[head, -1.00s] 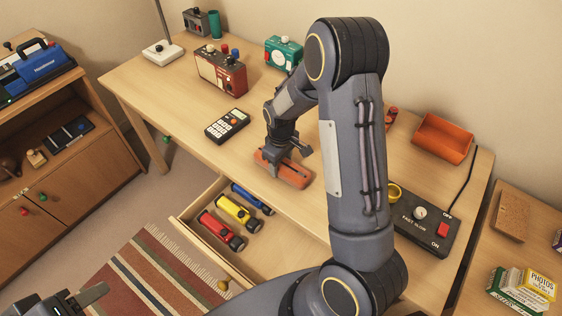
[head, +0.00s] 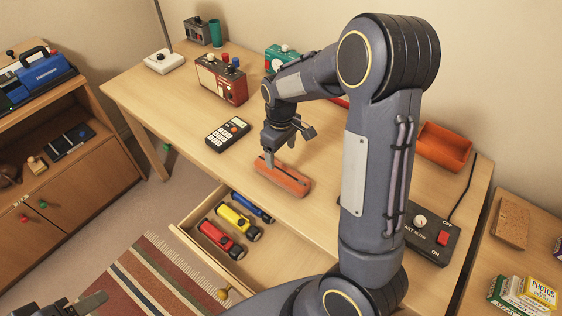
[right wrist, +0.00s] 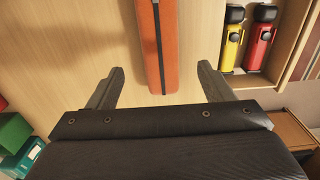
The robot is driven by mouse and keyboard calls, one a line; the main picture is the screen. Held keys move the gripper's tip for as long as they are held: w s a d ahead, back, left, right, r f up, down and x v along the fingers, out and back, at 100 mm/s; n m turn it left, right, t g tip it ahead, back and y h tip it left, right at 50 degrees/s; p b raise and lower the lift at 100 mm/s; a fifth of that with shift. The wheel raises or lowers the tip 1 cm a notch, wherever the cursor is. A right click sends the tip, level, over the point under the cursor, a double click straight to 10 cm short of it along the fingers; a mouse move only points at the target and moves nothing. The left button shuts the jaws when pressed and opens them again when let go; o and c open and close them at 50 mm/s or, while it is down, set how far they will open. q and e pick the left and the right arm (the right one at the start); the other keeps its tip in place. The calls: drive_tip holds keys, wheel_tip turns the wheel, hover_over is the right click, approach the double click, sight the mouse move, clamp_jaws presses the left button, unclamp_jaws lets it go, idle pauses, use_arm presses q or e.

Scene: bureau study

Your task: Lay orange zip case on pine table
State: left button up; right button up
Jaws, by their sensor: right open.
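The orange zip case (head: 284,179) lies flat on the pine table (head: 150,92), near its front edge behind the open drawer. It also shows in the right wrist view (right wrist: 169,45), with a dark zip line along it. My right gripper (head: 288,146) is open and empty just above the case. In the right wrist view, its fingers (right wrist: 160,75) are spread wide, with the near end of the case between them in the picture. Only part of my left gripper (head: 85,303) shows at the bottom left edge, and its opening is unclear.
A red box with knobs (head: 222,80) stands farther back. An orange tray (head: 444,146) and a black switch box (head: 430,238) are at the right.

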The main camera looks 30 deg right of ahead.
drive_tip(key=s+a+r+m+t+y, duration=0.2)
drive_tip(key=s+r+m+y, duration=0.1)
drive_tip(key=s+r, duration=0.7)
drive_tip(key=s+a+r+m+t, duration=0.1)
drive_tip(key=s+a, duration=0.1)
drive_tip(key=s, duration=0.4)
drive_tip(key=s+a+r+m+t, duration=0.1)
drive_tip(key=s+a+m+t, duration=0.1)
drive_tip(key=s, duration=0.4)
drive_tip(key=shift+a+r+t+y, duration=0.3)
drive_tip(key=shift+a+y, duration=0.1)
drive_tip(key=shift+a, duration=0.25)
drive_tip(key=shift+s, duration=0.15)
